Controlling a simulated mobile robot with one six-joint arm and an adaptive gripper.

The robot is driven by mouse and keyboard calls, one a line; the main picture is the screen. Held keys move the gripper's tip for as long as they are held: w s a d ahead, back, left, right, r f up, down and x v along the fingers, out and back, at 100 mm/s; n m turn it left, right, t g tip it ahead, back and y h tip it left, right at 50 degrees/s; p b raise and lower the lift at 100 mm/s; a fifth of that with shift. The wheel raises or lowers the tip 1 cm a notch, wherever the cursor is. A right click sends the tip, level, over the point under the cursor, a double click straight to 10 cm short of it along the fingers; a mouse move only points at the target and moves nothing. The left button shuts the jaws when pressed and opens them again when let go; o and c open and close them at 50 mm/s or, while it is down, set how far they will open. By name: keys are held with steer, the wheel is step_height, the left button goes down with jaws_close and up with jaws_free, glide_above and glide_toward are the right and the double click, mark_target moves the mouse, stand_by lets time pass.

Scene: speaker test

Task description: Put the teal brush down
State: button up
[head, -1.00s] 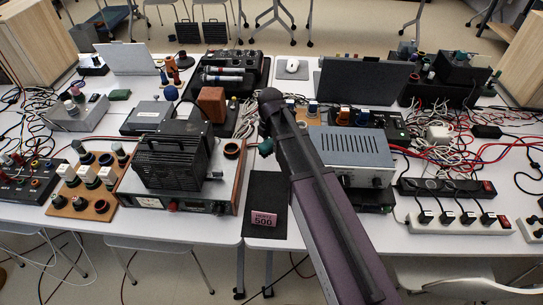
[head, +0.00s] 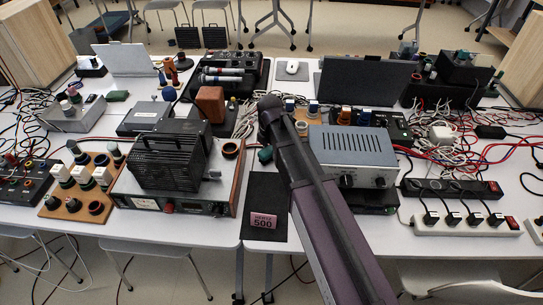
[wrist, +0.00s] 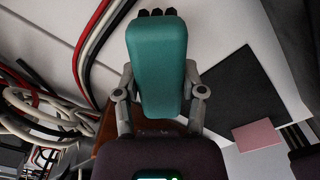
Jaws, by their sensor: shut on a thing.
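The teal brush (wrist: 157,65) fills the middle of the wrist view, with dark tips at its far end. My gripper (wrist: 160,88) is shut on it, one finger on each side. White table surface shows behind the brush, and I cannot tell whether the brush touches it. In the head view my arm covers most of the gripper; a small teal part of the brush (head: 265,155) shows just left of the arm.
A dark mat (head: 268,190) with a pink "HERTZ 500" label (head: 264,221) lies at the front. A black-grilled device (head: 169,160) stands left, a grey box (head: 352,152) right. Cables (wrist: 42,112) lie left in the wrist view.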

mark_target(270, 149)
steer(key=shift+f, duration=0.5)
steer(key=o, duration=1.1)
steer(key=shift+r, duration=0.2)
step_height(270, 149, up, 12)
steer(key=p, duration=1.1)
steer(key=shift+p, duration=0.4)
